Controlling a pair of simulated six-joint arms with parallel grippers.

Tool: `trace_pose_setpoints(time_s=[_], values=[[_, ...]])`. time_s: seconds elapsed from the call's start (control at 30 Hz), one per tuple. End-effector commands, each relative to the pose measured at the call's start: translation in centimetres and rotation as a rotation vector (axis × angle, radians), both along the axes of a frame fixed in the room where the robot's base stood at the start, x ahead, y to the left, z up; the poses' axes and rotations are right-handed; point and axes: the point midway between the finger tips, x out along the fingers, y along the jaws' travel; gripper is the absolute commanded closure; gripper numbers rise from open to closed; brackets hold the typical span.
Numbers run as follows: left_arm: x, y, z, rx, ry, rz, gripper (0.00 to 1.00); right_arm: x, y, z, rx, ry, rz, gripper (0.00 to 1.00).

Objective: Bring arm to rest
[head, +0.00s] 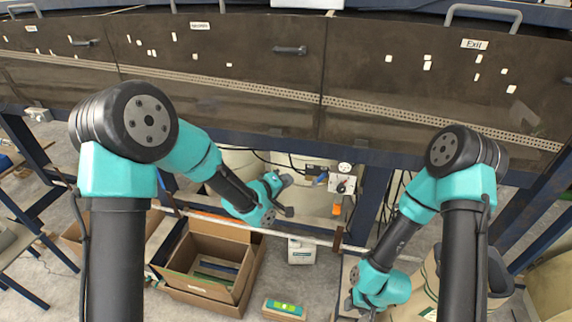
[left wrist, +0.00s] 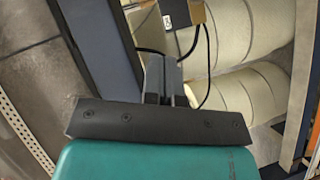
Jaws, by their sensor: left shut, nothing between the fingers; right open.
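My left arm comes in from the left in the head view. Its teal wrist ends in my left gripper (head: 285,182), in front of the pale rolls under the machine. In the left wrist view my left gripper (left wrist: 165,75) has its grey fingers together with nothing between them. My right arm hangs down at the right in the head view. My right gripper (head: 354,298) is low, beside the teal wrist, partly hidden and small; it is open, and I see nothing held in it.
A long dark machine housing (head: 250,70) with handles and an Exit label (head: 474,44) spans the back. An open cardboard box (head: 205,265), a white container (head: 301,251) and a green-topped box (head: 284,307) stand on the floor. Blue frame posts and cables are near my left gripper.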

Motion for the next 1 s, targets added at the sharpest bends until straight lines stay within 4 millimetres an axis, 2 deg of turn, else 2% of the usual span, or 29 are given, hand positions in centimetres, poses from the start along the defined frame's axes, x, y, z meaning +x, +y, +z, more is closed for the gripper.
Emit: trace_pose_setpoints(time_s=[0.17, 0.27, 0.37, 0.47, 0.6, 0.67, 0.8, 1.0], values=[[0.0, 0.2, -0.3, 0.008, 0.004, 0.003, 1.0, 0.0, 0.0, 0.0, 0.0, 0.0, 0.0, 0.57], [-0.3, 1.3, -1.7, 0.042, 0.019, 0.014, 1.0, 0.0, 0.0, 0.0, 0.0, 0.0, 0.0, 0.57], [-1.0, 3.4, -4.4, 0.115, 0.055, 0.032, 1.0, 0.0, 0.0, 0.0, 0.0, 0.0, 0.0, 0.57], [-2.5, 6.5, -8.3, 0.219, 0.11, 0.046, 1.0, 0.0, 0.0, 0.0, 0.0, 0.0, 0.0, 0.57], [-6.1, 11.3, -14.1, 0.382, 0.214, 0.042, 1.0, 0.0, 0.0, 0.0, 0.0, 0.0, 0.0, 0.57], [-8.0, 13.3, -16.4, 0.447, 0.264, 0.028, 1.0, 0.0, 0.0, 0.0, 0.0, 0.0, 0.0, 0.57], [-13.4, 17.5, -21.2, 0.582, 0.39, -0.032, 1.0, 0.0, 0.0, 0.0, 0.0, 0.0, 0.0, 0.57], [-22.5, 22.1, -25.8, 0.709, 0.576, -0.171, 1.0, 0.0, 0.0, 0.0, 0.0, 0.0, 0.0, 0.57]])
